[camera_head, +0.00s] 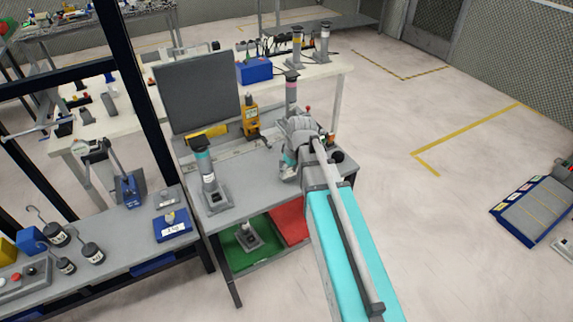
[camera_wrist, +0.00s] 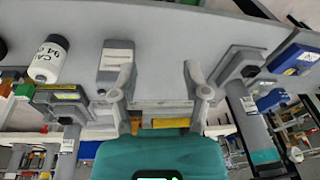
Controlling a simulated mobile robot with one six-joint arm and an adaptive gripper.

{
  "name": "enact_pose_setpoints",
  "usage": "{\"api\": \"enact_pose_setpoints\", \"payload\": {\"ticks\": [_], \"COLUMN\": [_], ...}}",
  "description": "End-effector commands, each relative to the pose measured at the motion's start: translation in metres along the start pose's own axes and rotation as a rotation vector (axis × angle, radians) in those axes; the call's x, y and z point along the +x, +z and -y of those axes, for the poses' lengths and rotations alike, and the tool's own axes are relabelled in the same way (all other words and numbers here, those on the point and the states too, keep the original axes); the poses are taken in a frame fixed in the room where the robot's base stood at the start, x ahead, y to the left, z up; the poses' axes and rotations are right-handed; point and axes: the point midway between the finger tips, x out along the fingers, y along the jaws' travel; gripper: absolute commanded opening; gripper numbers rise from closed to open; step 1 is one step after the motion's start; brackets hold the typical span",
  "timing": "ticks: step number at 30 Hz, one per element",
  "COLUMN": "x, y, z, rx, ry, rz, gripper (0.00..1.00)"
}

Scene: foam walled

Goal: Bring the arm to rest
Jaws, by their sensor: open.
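My gripper (camera_wrist: 158,82) shows in the wrist view with its two grey fingers spread apart. I see nothing held between them; a pale grey surface lies behind the gap. In the head view my teal and grey arm reaches from the lower right up to the right end of a grey workbench (camera_head: 255,178). My wrist is over that bench end, and my fingers cannot be made out clearly there.
On the bench stand a grey and teal post (camera_head: 207,178), a yellow device (camera_head: 251,117) and a dark upright panel (camera_head: 197,92). Green (camera_head: 243,250) and red (camera_head: 290,222) trays lie below. A white labelled cylinder (camera_wrist: 48,58) shows in the wrist view. Open floor lies right.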

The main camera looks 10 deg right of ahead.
Motion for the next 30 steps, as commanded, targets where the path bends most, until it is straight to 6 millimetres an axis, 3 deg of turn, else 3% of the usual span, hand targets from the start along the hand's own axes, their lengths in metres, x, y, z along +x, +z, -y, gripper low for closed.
{"api": "enact_pose_setpoints", "payload": {"ticks": [11, 24, 30], "x": [-0.001, -0.006, -0.008], "y": [0.012, 0.089, 0.101], "z": [0.009, 0.059, 0.065], "rx": [0.044, 0.391, 0.462], "ry": [0.007, 0.103, 0.128], "rz": [0.017, 0.128, 0.145], "gripper": [0.60, 0.60, 0.60]}}
